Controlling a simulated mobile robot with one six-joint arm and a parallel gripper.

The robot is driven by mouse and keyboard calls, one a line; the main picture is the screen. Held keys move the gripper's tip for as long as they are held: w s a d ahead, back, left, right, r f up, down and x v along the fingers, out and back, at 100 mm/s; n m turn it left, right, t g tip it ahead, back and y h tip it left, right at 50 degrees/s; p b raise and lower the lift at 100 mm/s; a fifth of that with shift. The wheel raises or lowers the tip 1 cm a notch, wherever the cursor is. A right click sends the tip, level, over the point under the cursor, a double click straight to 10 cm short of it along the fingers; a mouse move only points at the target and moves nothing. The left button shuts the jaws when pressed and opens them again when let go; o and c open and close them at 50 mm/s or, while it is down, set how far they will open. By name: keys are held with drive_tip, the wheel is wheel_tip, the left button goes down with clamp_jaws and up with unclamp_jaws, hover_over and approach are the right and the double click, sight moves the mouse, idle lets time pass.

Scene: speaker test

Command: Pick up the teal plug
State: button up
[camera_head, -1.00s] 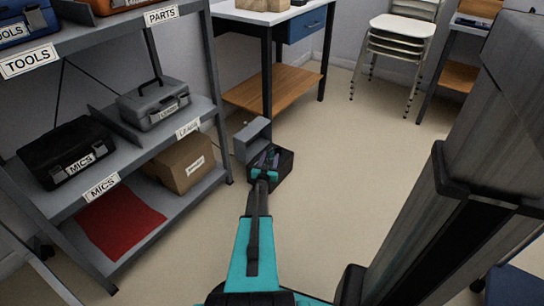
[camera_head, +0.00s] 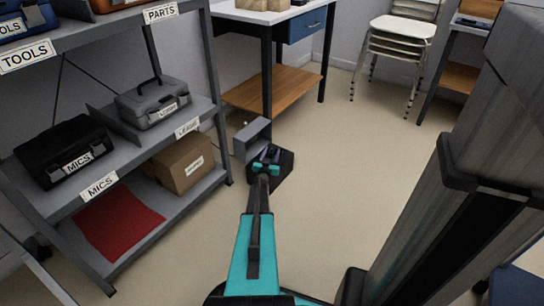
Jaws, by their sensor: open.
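My gripper (camera_head: 269,153) is at the far end of my teal and black arm, over or inside a small open black box (camera_head: 286,168) on the floor. Its jaws are open, though they are small and dark against the box. Teal patches at the wrist appear to be part of my gripper. I cannot make out a separate teal plug; the gripper covers much of the box's inside.
A grey open-fronted box (camera_head: 251,137) stands just behind the black box. Grey shelving (camera_head: 150,232) on the left holds cases, a cardboard box (camera_head: 180,165) and a red cloth (camera_head: 118,220). A workbench (camera_head: 270,92) stands behind.

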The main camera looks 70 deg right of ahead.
sight(272, 152)
clamp_jaws()
drive_tip(key=shift+r, duration=0.1)
drive_tip(key=shift+r+p, duration=0.45)
drive_tip(key=shift+r, duration=0.35)
wheel_tip(272, 152, up, 2)
drive_tip(key=shift+r+p, duration=0.2)
drive_tip(key=shift+p, duration=0.4)
drive_tip(key=s+a+p, duration=0.3)
drive_tip(key=s+a, duration=0.5)
drive_tip(key=a, duration=0.5)
drive_tip(key=shift+s+a+r, duration=0.15)
drive_tip(key=shift+a+r, duration=0.2)
drive_tip(key=shift+r, duration=0.1)
